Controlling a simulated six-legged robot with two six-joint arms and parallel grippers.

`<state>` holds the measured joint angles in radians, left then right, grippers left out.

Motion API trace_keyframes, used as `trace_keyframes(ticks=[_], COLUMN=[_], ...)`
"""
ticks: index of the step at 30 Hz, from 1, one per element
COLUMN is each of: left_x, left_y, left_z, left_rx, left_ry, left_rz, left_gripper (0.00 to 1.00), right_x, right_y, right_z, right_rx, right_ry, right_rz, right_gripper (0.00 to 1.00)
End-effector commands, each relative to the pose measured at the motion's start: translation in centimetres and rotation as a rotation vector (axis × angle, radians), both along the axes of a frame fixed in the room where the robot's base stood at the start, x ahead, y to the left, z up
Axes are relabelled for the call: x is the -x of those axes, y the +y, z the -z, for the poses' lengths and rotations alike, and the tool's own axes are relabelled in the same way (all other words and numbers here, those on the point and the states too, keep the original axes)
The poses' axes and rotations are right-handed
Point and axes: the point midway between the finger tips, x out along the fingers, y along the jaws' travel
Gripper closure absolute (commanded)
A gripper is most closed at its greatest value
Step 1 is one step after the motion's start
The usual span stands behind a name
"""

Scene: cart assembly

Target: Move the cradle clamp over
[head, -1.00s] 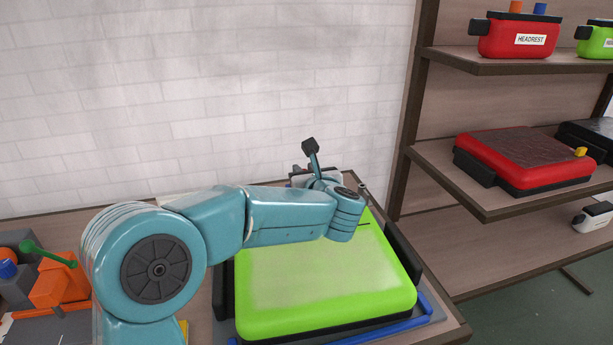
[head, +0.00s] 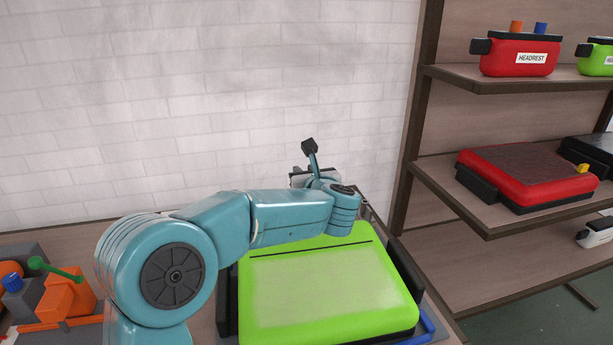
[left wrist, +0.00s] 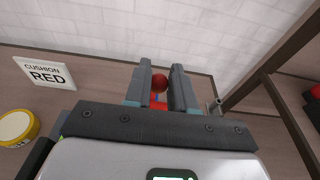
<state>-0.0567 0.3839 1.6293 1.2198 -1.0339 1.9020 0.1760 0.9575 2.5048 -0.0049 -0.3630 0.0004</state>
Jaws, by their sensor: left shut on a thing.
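My left gripper (left wrist: 161,78) has its two dark fingers on either side of a red ball knob (left wrist: 159,84), which appears to be the cradle clamp's handle. A bit of red and blue shows below the knob; the rest of the clamp is hidden. In the head view my left wrist reaches over the far edge of a green cushion (head: 325,290), and the fingers are hidden behind it. The cushion lies flat in a cradle with dark side walls (head: 405,275) and a blue rail (head: 428,325). My right gripper is in neither view.
A shelf rack (head: 480,215) stands at the right with a red cushion (head: 525,178) and a red headrest (head: 520,58). An orange fixture with a green lever (head: 55,268) is at the left. A "CUSHION RED" sign (left wrist: 45,73) and yellow-rimmed round item (left wrist: 15,127) show in the wrist view.

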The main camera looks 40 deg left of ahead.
Motion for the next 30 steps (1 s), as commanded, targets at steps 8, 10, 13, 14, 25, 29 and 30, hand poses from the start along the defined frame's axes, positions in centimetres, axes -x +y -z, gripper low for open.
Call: trace_keyframes(ticks=[8, 10, 13, 14, 25, 29, 30], left_x=[-1.1, -1.4, -1.7, -1.8, -2.0, -2.0, -2.0], left_y=[1.4, 1.7, 2.1, 2.2, 2.3, 2.3, 2.3], left_z=[-1.2, -1.4, -1.7, -1.8, -1.8, -1.8, -1.7], left_rx=[-0.002, -0.001, -0.001, -0.002, -0.002, -0.001, -0.001], left_ry=[-0.001, 0.0, -0.002, -0.001, -0.001, -0.001, -0.001], left_rz=[-0.001, -0.001, -0.001, -0.001, 0.0, 0.0, 0.0], left_gripper=[0.93, 0.93, 0.93, 0.93, 0.63, 0.46, 0.46], right_x=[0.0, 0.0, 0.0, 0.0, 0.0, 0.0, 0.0], right_y=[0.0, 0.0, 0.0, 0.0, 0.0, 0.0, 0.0], right_z=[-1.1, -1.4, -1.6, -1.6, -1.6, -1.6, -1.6], right_rx=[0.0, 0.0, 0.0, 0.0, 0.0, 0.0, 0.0], right_ry=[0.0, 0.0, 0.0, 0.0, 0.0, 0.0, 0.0], right_rz=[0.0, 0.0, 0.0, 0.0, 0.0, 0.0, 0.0], right_gripper=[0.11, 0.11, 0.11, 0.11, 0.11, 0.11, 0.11])
